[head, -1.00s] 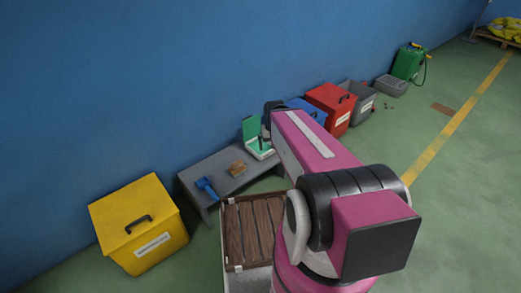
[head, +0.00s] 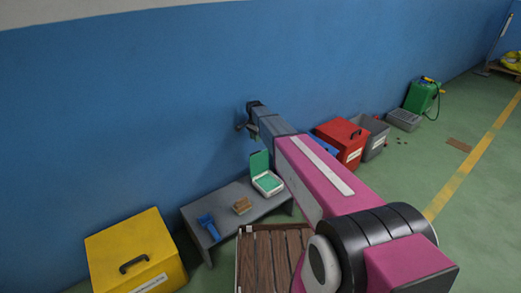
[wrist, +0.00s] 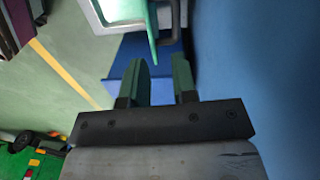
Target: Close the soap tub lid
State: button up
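The soap tub (head: 267,186) is white with a green inside and sits on the right part of a low grey bench. Its green lid (head: 259,161) stands open, roughly upright, on the wall side. My gripper (head: 246,127) is in the air above the lid, close to the blue wall. In the wrist view my gripper (wrist: 164,70) has its two fingers apart with nothing between them. It appears clear of the lid.
A brown block (head: 242,206) and a blue tool (head: 208,226) lie on the bench (head: 226,202). A yellow bin (head: 135,254) stands to the left. A blue bin (head: 323,145), red bin (head: 342,145) and grey bin (head: 373,138) stand right. The wall bounds the back.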

jog(key=w, duration=0.2)
send_near(257, 162)
jog(key=shift+m, duration=0.3)
jog(key=w+f, duration=0.4)
jog(key=f, duration=0.1)
jog(key=shift+w+a+f, duration=0.1)
jog(key=shift+w+a, duration=0.1)
jog(key=shift+a, duration=0.1)
grip_shut()
